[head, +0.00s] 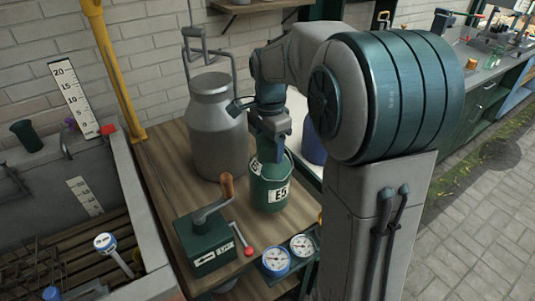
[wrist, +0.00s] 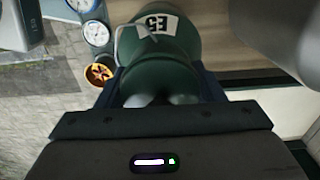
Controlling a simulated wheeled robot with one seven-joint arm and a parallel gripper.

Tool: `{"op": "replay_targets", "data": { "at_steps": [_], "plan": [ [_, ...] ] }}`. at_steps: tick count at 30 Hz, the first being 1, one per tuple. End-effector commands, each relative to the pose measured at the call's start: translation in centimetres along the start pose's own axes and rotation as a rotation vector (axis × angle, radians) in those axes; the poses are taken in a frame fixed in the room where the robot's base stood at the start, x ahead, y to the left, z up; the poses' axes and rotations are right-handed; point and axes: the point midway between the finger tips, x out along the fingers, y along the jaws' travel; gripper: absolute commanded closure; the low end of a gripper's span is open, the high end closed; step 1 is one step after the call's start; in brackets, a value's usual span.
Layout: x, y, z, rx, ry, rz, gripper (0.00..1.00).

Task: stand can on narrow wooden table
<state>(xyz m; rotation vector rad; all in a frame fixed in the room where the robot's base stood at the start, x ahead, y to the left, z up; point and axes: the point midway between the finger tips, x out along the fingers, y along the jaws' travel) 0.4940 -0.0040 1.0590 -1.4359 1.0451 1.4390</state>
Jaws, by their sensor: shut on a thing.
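The green can (head: 270,190) with a white E5 label is upright over the narrow wooden table (head: 160,180), towards its right side. I cannot tell for sure whether its base touches the tabletop. My gripper (head: 270,148) comes down from above and is shut on the can's narrow upper part. In the wrist view the can (wrist: 160,50) lies between the two dark fingers of my gripper (wrist: 163,90), its label facing the camera. The can's underside is hidden.
A large grey metal churn (head: 215,125) stands on the table behind the can. A green box with a crank (head: 205,240) is at the front left. Two dials (head: 275,260) sit at the front edge. A yellow pipe (head: 110,60) and a grey trough (head: 125,180) are left.

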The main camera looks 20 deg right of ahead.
Motion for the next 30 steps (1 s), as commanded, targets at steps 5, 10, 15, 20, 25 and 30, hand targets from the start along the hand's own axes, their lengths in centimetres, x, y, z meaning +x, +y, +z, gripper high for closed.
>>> {"op": "replay_targets", "data": {
  "at_steps": [5, 10, 15, 20, 25, 30],
  "plan": [
    [0.5, -0.9, 0.0, 0.001, 0.001, -0.003, 1.0],
    [2.5, -0.8, 0.0, 0.001, 0.0, 0.0, 1.0],
    [4.2, -0.9, 0.0, 0.001, 0.001, -0.002, 1.0],
    [4.4, -0.9, 0.0, 0.0, 0.001, -0.004, 1.0],
    [4.5, -0.9, 0.0, 0.0, 0.001, -0.004, 1.0],
    [4.8, -0.8, 0.0, 0.001, 0.0, -0.001, 0.16]
  ]
}}
